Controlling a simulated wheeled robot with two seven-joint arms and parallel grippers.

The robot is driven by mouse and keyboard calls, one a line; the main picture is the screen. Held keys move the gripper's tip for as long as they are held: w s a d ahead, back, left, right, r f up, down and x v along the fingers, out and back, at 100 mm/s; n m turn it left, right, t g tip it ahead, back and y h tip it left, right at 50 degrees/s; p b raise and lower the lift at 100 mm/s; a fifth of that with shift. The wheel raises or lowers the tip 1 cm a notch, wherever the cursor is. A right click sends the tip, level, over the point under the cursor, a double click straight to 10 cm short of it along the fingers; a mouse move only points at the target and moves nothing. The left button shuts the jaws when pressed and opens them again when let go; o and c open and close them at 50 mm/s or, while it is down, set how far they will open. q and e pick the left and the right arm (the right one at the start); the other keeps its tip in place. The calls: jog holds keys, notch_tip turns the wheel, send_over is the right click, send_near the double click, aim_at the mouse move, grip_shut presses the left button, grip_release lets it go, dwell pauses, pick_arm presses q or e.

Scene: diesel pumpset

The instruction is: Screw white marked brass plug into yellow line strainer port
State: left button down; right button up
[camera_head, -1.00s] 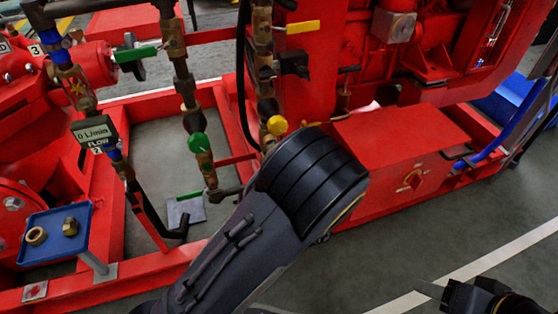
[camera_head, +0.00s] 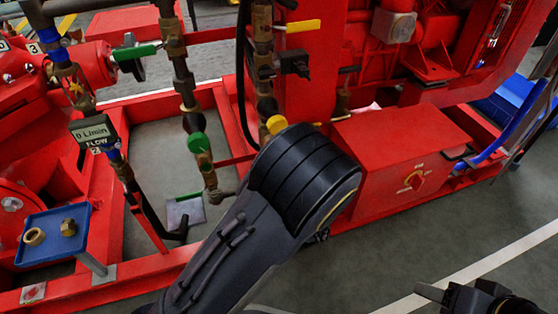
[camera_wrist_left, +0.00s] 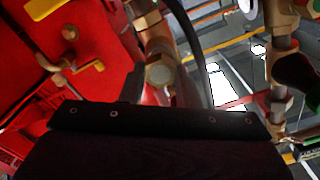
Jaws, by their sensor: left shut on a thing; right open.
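The yellow line is the brass pipe (camera_head: 263,50) at the centre of the head view. A round yellow piece (camera_head: 277,124) sits low on it, at its strainer. In the left wrist view, a brass fitting with a round end (camera_wrist_left: 160,75) lies just beyond my left gripper's dark body (camera_wrist_left: 150,128). My left forearm hides the left gripper's fingers in the head view. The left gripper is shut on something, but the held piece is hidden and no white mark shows. My right gripper (camera_head: 460,297) is open at the lower right, away from the pipes.
A blue tray (camera_head: 30,255) at the left holds a brass ring-like fitting (camera_head: 34,236) and a brass hex plug (camera_head: 68,227). A parallel pipe carries a green round piece (camera_head: 197,142). A black hose (camera_wrist_left: 190,40) runs near the brass fitting. A red box (camera_head: 400,150) stands right of my arm.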

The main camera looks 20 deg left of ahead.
pick_arm(q)
jog(key=shift+x, duration=1.1)
dwell(0.3)
jog(key=m, duration=2.2)
jog(key=shift+r+m, duration=0.1)
jog(key=shift+m, duration=0.9)
